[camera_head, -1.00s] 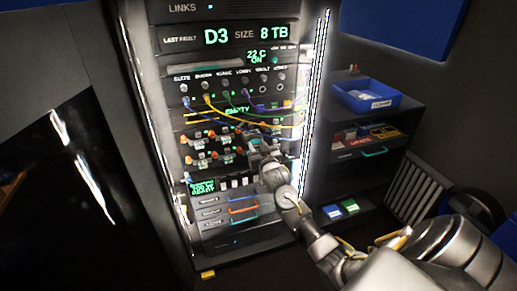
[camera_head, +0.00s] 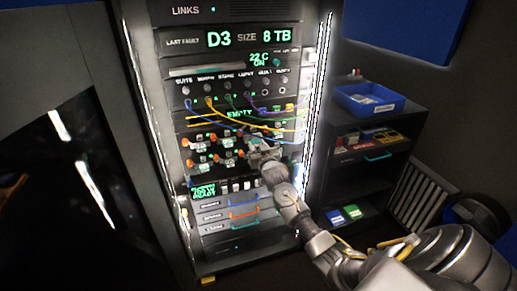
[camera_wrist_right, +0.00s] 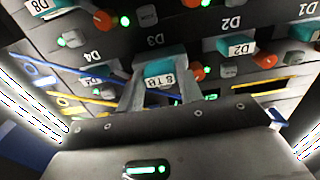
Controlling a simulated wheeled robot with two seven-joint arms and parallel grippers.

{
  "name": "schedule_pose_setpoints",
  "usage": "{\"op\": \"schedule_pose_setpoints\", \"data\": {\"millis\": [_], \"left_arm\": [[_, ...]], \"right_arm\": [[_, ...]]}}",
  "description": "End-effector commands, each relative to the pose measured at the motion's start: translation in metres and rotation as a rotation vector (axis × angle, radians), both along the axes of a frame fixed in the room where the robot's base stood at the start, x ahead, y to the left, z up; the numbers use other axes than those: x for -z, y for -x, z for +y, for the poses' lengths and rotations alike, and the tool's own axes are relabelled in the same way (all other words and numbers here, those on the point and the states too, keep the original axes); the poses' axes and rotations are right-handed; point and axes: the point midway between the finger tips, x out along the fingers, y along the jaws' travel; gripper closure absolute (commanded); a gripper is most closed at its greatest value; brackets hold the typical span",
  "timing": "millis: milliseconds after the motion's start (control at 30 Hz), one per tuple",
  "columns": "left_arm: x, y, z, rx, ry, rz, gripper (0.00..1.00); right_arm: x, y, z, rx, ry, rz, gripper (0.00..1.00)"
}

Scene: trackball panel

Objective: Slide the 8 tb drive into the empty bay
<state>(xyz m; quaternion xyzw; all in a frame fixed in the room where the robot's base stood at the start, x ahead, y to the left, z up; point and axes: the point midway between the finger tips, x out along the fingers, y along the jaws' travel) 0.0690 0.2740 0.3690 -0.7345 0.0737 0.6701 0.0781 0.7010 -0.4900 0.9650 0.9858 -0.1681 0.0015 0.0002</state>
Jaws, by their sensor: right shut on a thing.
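My right gripper (camera_head: 262,152) is at the right part of the drive rows in the rack (camera_head: 172,130). In the right wrist view, its two fingers (camera_wrist_right: 162,95) are shut on the 8 TB drive (camera_wrist_right: 160,75), which shows a teal front and a white "8 TB" label. The drive is at the row of bays, close to the "D3" mark (camera_wrist_right: 155,40). I cannot tell how far it is inside a bay. The empty bay's opening is not clearly visible. My left gripper is not in view.
Blue and yellow cables (camera_head: 235,122) hang across the rack above the drive rows. Neighbouring drives with teal fronts, such as D2 (camera_wrist_right: 237,45), and orange knobs (camera_wrist_right: 192,72) sit close by. A shelf with a blue bin (camera_head: 368,100) stands to the right.

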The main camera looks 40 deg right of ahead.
Motion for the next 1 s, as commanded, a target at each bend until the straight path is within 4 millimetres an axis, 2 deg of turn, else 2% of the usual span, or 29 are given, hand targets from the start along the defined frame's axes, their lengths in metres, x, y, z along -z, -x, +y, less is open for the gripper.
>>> {"op": "schedule_pose_setpoints", "data": {"millis": [1000], "left_arm": [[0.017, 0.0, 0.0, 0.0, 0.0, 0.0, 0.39]], "right_arm": [[0.0, -0.024, -0.009, 0.0, 0.001, -0.002, 0.86]]}}
